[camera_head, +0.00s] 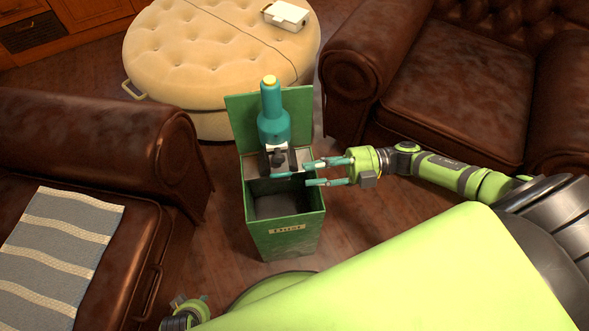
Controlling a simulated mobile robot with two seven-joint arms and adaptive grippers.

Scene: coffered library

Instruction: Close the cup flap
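A teal bottle-shaped device (273,125) with a yellow top stands upright at the back of a green bin (286,237). Its lower end has dark and pale fittings (277,158) over the bin's opening. A thin teal edge shows below them; I cannot tell whether it is the cup flap or how far it stands open. My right gripper (306,175) reaches in from the right over the bin, just right of these fittings. Its fingers are apart with nothing visible between them; contact is unclear. My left gripper (186,308) is low at the left, its fingers not clear.
The bin's green lid (240,115) stands raised behind the device. A cream tufted ottoman (180,55) with a white box (287,15) is behind. Brown leather armchairs (455,80) flank the bin; the left one (85,135) carries a striped cloth (60,250).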

